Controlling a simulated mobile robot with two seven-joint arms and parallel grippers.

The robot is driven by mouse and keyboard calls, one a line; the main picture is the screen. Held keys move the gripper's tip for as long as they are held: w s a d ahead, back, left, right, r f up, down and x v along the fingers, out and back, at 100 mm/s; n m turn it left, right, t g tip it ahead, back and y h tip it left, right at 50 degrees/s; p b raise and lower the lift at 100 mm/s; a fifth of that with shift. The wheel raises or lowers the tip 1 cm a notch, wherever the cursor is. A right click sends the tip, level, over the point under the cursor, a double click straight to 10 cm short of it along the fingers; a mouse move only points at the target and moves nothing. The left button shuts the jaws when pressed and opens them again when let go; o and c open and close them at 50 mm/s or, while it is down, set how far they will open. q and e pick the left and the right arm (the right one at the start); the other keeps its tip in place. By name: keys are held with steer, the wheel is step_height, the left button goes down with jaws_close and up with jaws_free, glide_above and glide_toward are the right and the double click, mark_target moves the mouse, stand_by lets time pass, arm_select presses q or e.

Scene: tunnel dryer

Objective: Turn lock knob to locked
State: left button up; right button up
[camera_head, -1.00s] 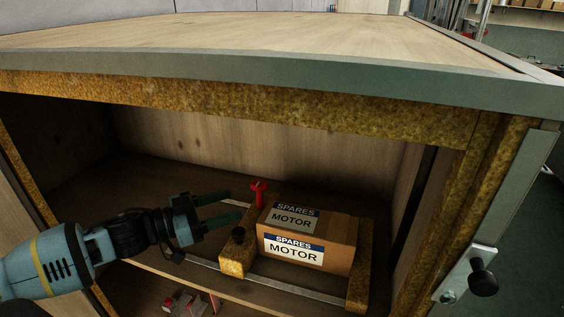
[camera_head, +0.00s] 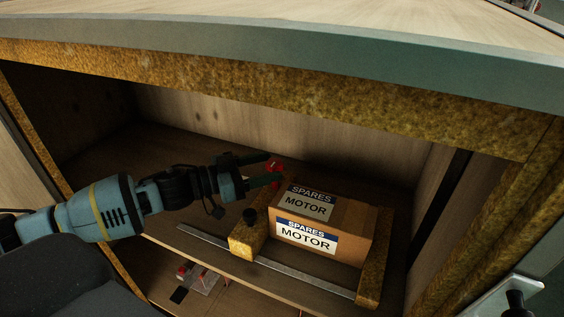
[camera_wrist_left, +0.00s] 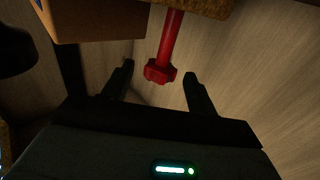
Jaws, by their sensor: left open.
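A red knob on a red stem (camera_head: 274,166) stands at the back end of the left yellow-brown block, behind and left of the cardboard box. My left gripper (camera_head: 269,169) is open at the knob, with one finger on its far side and one in front. In the left wrist view the knob (camera_wrist_left: 159,71) sits between the two spread fingertips (camera_wrist_left: 160,74), with a gap visible on each side. My right gripper is not in view.
The cardboard box labelled SPARES MOTOR (camera_head: 352,222) stands between two blocks over a metal rail (camera_head: 300,277). The cabinet's thick top edge (camera_head: 250,85) hangs above my arm. Another black knob (camera_head: 517,301) is on a plate at lower right. The shelf left of the arm is bare.

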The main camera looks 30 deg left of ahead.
mark_target(279, 161)
arm_select(q)
steer(key=x, duration=0.3)
steer(key=shift+w+d+r, duration=0.15)
steer(key=shift+w+d, duration=0.1)
steer(key=shift+w, duration=0.05)
steer(key=shift+w+d, duration=0.3)
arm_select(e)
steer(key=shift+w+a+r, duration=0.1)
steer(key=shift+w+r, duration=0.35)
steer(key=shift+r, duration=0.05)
arm_select(q)
steer(key=c, duration=1)
steer(key=shift+o, duration=0.2)
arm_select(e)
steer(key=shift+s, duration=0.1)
